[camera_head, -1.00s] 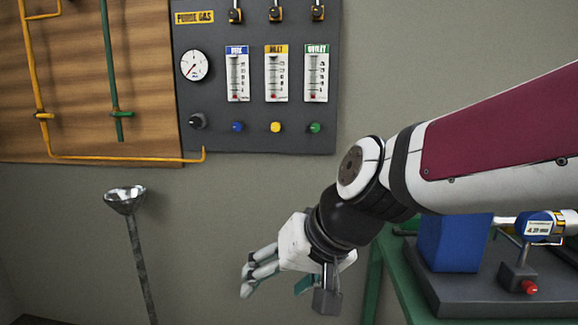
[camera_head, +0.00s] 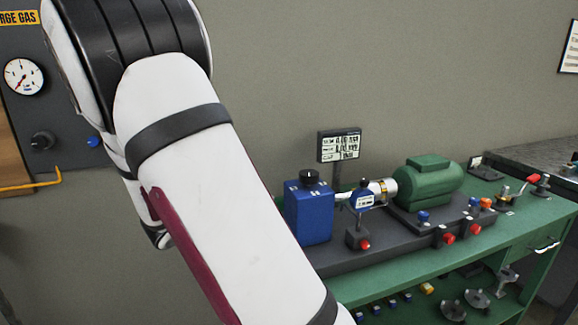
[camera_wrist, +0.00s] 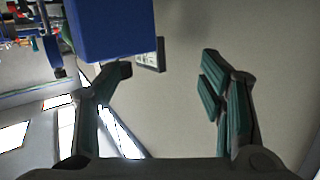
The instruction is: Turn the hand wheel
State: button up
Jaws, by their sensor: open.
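My gripper (camera_wrist: 167,72) shows in the wrist view, with its two teal-padded fingers spread wide and nothing between them but grey wall behind. In the head view my arm crosses the left and middle, and the gripper itself is hidden or out of view. I cannot make out for certain which part is the hand wheel. Small red knobs (camera_head: 448,238) sit along the front of the pump unit. Grey wheel-like parts (camera_head: 478,298) lie on the lower shelf. The blue box (camera_head: 308,212) of the unit also shows in the wrist view (camera_wrist: 112,28), close to the left finger.
A green bench (camera_head: 400,276) carries the green motor (camera_head: 428,182) and a small display (camera_head: 339,146). Loose parts lie on its lower shelf. The purge gas panel (camera_head: 20,120) hangs at the far left. The wall between panel and bench is bare.

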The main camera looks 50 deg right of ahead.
aim_at(302, 179)
jog(key=s+r+m+g+h, duration=0.2)
jog(key=s+g, duration=0.2)
jog(key=s, duration=0.1)
jog(key=d, duration=0.4)
jog(key=s+d, duration=0.1)
jog(key=d, duration=0.4)
jog(key=s+d, duration=0.1)
jog(key=d, duration=0.4)
jog(key=shift+r+p, duration=0.15)
jog(key=shift+p, duration=0.15)
jog(key=c, duration=1.2)
